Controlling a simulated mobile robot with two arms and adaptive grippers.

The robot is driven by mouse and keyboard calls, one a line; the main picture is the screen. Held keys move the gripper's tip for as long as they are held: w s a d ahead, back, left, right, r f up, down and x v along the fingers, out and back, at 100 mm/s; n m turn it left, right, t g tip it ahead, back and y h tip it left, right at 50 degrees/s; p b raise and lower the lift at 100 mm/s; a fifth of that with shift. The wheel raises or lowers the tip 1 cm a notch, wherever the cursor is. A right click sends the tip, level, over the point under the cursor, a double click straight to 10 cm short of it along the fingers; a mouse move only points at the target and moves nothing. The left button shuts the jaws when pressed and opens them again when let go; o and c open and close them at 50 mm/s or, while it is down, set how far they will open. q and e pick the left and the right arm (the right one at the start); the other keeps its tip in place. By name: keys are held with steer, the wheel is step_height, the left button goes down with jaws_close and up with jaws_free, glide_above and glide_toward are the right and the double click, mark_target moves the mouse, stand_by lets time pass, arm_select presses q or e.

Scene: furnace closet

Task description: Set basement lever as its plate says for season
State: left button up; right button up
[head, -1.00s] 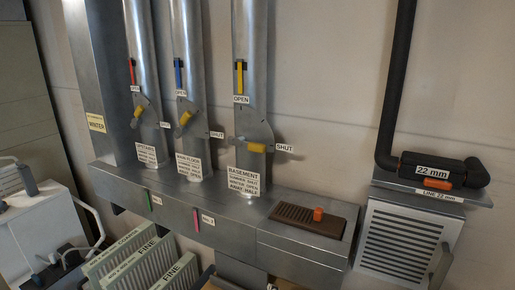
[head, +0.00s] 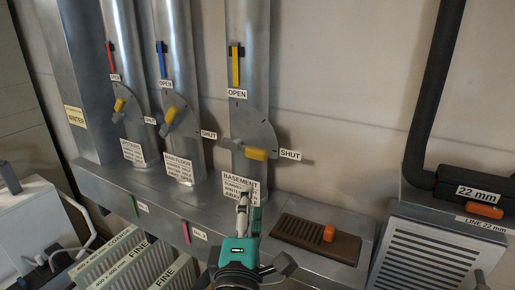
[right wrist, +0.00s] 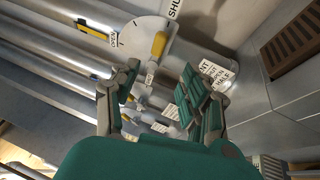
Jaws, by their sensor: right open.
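The basement lever (head: 255,154) has a yellow grip and lies near level across its grey quarter dial, pointing at the SHUT label (head: 290,155). The OPEN label (head: 237,94) is above it on the duct. The basement plate (head: 232,184) is below, partly hidden by my right gripper; its small lines are hard to read. A yellow season sign (head: 75,116) at the left reads WINTER. My right gripper (head: 248,200) is open and empty, below the lever and apart from it. In the right wrist view the yellow grip (right wrist: 159,45) shows beyond the fingers (right wrist: 162,92).
Two similar levers, upstairs (head: 119,104) and main floor (head: 170,115), are on the ducts to the left. A brown vent with an orange knob (head: 328,233) lies on the ledge at right. A black pipe (head: 433,90) runs down further right. Filters (head: 115,262) stand below left.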

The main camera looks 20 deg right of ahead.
steer(key=p, duration=0.2)
glide_toward(256, 157)
steer(key=x, duration=0.5)
steer(key=shift+s+r, duration=0.1)
steer(key=p+x, duration=0.1)
steer(key=x, duration=0.4)
steer(key=shift+w+d, duration=0.1)
steer(key=shift+w, duration=0.2)
steer(key=shift+w+d+p, duration=0.2)
steer(key=shift+w+p, duration=0.05)
steer(key=shift+p, duration=0.05)
steer(key=shift+w, duration=0.15)
jaws_close()
arm_select(q)
steer(key=s+r, duration=0.1)
steer(key=r, duration=0.1)
steer(key=s+a+r, duration=0.1)
steer(key=shift+s+r, duration=0.35)
steer(key=shift+r, duration=0.05)
steer(key=shift+w, duration=0.1)
